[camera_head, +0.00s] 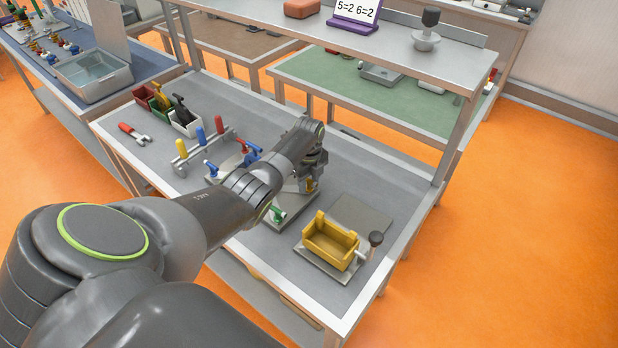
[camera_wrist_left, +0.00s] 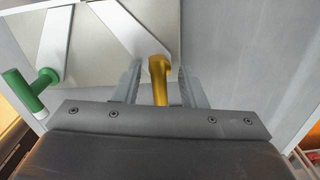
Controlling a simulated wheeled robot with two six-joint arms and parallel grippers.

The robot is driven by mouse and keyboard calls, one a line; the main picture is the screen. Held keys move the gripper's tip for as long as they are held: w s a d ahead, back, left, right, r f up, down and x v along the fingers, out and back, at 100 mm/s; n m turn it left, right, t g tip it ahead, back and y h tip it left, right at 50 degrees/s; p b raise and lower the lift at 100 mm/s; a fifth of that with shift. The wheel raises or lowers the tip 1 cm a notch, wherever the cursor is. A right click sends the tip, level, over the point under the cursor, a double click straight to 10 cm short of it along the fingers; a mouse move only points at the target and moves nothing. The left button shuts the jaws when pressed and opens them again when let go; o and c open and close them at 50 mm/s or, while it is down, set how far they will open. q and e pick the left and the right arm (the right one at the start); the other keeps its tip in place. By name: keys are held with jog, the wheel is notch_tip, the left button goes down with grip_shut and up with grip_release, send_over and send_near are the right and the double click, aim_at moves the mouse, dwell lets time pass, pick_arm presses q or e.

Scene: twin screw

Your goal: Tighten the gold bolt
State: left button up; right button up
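The gold bolt (camera_head: 310,185) stands at the right side of a grey plate on the workbench, partly hidden behind my left gripper in the head view. In the left wrist view the gold bolt (camera_wrist_left: 158,80) lies between my two fingers, beside a pale metal arm on the plate. My left gripper (camera_head: 312,172) is over the bolt. In the wrist view my left gripper (camera_wrist_left: 158,85) is open, with a gap on each side of the bolt. My right gripper is not in view.
A green-handled bolt (camera_head: 278,214) sits left of the gold one, also in the wrist view (camera_wrist_left: 22,90). Blue-handled ones (camera_head: 252,148) are behind my arm. A yellow bin (camera_head: 331,243) stands at front right. A raised shelf (camera_head: 400,52) runs along the back.

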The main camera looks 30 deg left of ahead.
aim_at(309, 179)
pick_arm(q)
notch_tip(309, 179, up, 18)
jog(key=b, duration=0.2)
jog(key=shift+f, duration=0.25)
dwell(0.5)
